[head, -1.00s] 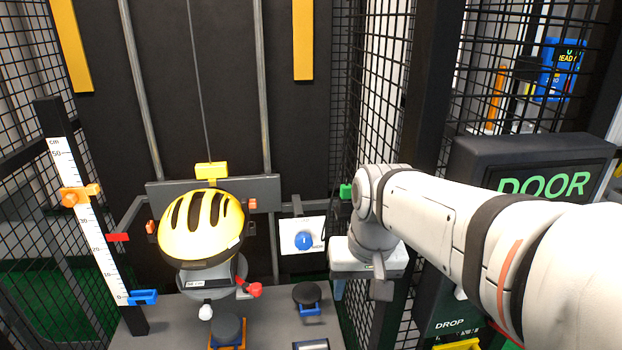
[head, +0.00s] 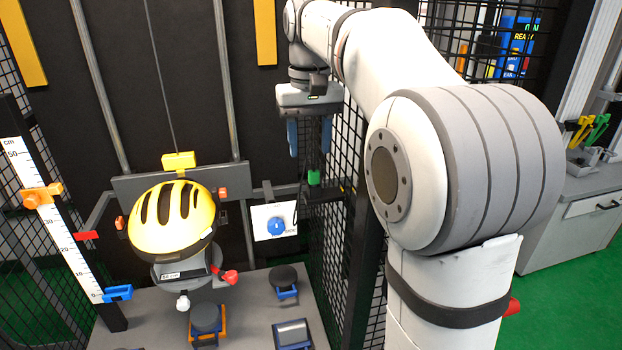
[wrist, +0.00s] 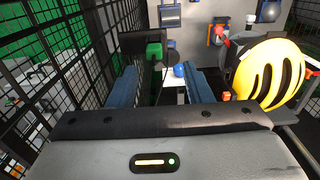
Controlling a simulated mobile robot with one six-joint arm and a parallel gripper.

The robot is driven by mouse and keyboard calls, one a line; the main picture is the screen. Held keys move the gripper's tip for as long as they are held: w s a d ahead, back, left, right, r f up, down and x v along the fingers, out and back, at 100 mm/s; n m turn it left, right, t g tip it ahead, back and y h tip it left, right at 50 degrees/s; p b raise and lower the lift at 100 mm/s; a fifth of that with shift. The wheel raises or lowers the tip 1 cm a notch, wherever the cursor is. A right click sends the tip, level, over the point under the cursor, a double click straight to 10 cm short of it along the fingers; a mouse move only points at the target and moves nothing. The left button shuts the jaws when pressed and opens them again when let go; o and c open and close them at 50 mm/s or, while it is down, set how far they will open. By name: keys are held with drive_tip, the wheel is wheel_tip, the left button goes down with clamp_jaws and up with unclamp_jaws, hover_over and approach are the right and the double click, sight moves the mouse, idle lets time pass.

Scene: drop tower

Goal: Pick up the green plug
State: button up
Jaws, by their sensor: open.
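The green plug (head: 314,177) is a small block at the mesh fence, right of the white card, with a dark cord or post rising beside it. In the wrist view the green plug (wrist: 154,50) shows between and beyond the blue fingers. My gripper (head: 310,153) is open and empty, with its two blue fingers pointing down. Its tips are just above the plug in the head view, apart from it as far as I can tell. The wrist view also shows my gripper (wrist: 157,78) open.
A white card with a blue button (head: 276,226) is left of the plug. Black mesh fence (head: 340,150) stands close on the right. Several small pads sit on the grey base below.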

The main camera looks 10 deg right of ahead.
sight(314, 171)
drive_tip(key=f, duration=0.6)
drive_tip(key=shift+d+f, duration=0.25)
drive_tip(key=shift+d, duration=0.15)
drive_tip(key=shift+s, duration=0.1)
drive_tip(key=c, duration=0.8)
drive_tip(key=shift+r, duration=0.1)
drive_tip(key=shift+c, duration=0.2)
